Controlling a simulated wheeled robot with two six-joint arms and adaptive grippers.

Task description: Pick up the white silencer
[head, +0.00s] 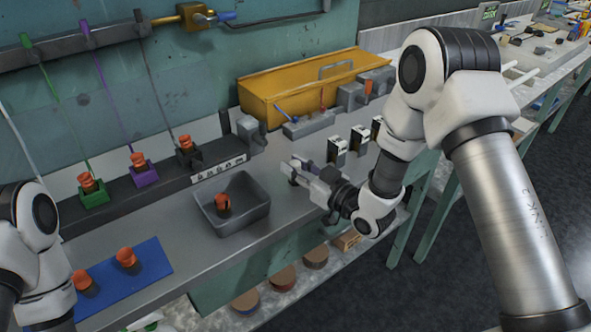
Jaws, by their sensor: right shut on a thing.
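My right gripper (296,172) is low over the bench, just right of the grey tray (262,213), with its fingers pointing left. It is shut on a small pale thing, which appears to be the white silencer. The fingers hide most of it, so its shape is unclear. No other white silencer can be made out. My left arm shows at the left edge, but its gripper is out of view.
Others stand on a blue mat (150,262) and in green (93,195), purple (145,176) and black (190,157) holders. Small labelled blocks (338,150) stand behind my right gripper. A yellow box (290,88) is against the wall.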

